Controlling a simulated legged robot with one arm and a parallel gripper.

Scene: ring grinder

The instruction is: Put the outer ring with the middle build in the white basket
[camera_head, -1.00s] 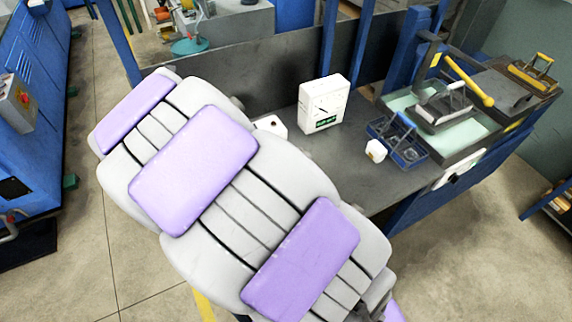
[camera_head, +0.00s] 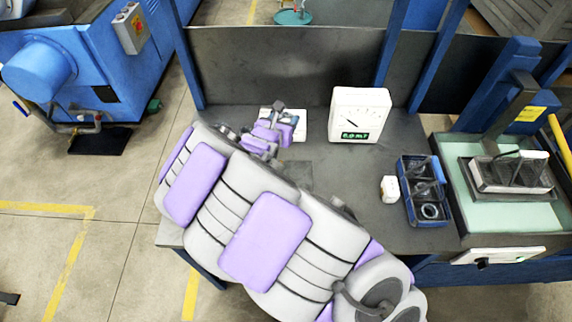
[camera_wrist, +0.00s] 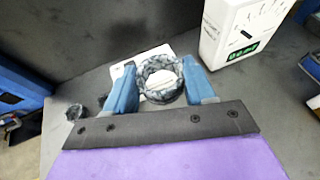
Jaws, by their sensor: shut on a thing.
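My gripper (camera_wrist: 160,76) shows its two blue fingers in the wrist view. They are shut on a dark, mottled outer ring (camera_wrist: 160,64), one finger on each side. A pale patch shows through the ring's opening; I cannot tell whether it is a middle part or the white thing behind. Contact between ring and basket cannot be told.
A white gauge box (camera_head: 358,115) stands right of the basket. Further right are a small white block (camera_head: 389,189), a blue bin (camera_head: 423,192) with rings and a green-topped station (camera_head: 500,210). A dark back panel (camera_head: 280,68) rises behind. Small dark parts (camera_wrist: 75,112) lie left of my gripper.

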